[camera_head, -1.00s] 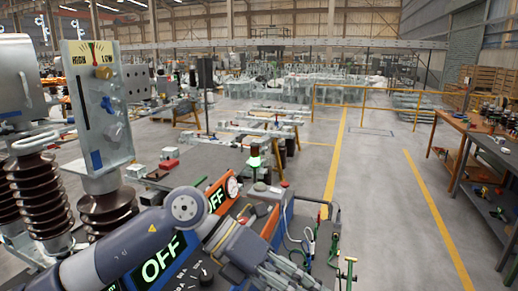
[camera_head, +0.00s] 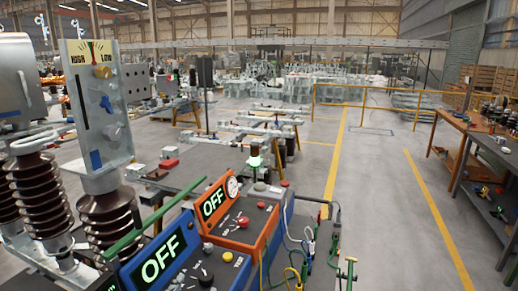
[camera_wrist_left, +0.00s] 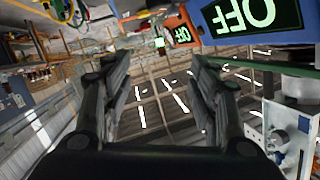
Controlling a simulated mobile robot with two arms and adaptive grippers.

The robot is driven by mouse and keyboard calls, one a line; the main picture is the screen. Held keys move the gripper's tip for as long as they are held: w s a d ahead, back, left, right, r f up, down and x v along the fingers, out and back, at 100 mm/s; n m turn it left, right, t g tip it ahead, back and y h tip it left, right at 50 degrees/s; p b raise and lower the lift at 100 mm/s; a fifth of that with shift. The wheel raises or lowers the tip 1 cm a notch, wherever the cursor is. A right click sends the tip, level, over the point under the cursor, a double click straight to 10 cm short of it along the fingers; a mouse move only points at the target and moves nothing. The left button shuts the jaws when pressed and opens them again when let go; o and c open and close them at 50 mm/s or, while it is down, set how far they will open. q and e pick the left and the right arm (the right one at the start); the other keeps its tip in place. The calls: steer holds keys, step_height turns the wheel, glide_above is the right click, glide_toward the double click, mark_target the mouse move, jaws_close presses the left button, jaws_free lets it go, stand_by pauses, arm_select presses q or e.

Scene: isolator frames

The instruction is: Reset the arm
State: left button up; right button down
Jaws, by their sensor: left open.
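My left gripper (camera_wrist_left: 160,72) is open and empty in the left wrist view, its two dark fingers spread apart. Neither of my arms shows in the head view. A blue control box with an OFF display (camera_head: 164,259) stands at the front, and an orange box with an OFF display (camera_head: 214,202) stands beside it. Both also show in the left wrist view, the blue one upside down at the upper right (camera_wrist_left: 243,18) and the orange one (camera_wrist_left: 181,30) farther off. The gripper is apart from both boxes.
A green bar (camera_head: 150,230) runs above the blue box. Brown ribbed insulators (camera_head: 42,203) and a gauge panel marked HIGH and LOW (camera_head: 98,110) stand at left. Cables (camera_head: 300,240) hang right of the boxes. A workbench (camera_head: 480,150) stands at right, with clear floor (camera_head: 385,215) between.

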arm_select(q)
steer(key=s+a+f+n+g+y, duration=0.1)
steer(key=s+a+f+n+g, duration=0.15)
steer(key=s+f+g, duration=0.6)
steer(key=s+a+f+n+g, duration=0.1)
steer(key=s+a+f+g, duration=0.2)
steer(key=s+f, duration=1.05)
steer(key=s+f+g+b, duration=0.1)
steer(key=s+f+b, duration=0.2)
steer(key=f, duration=1.2)
steer(key=s+f+g+b, duration=0.1)
steer(key=s+f+b, duration=0.15)
steer(key=f, duration=1.25)
steer(key=s+a+f+b, duration=0.3)
steer(key=s+f+b, duration=0.1)
steer(key=s+f, duration=1.2)
step_height(320, 180, down, 4)
steer(key=shift+a+r+m+g, duration=0.15)
steer(key=shift+r+m+g, duration=0.05)
steer(key=shift+m+g, duration=0.25)
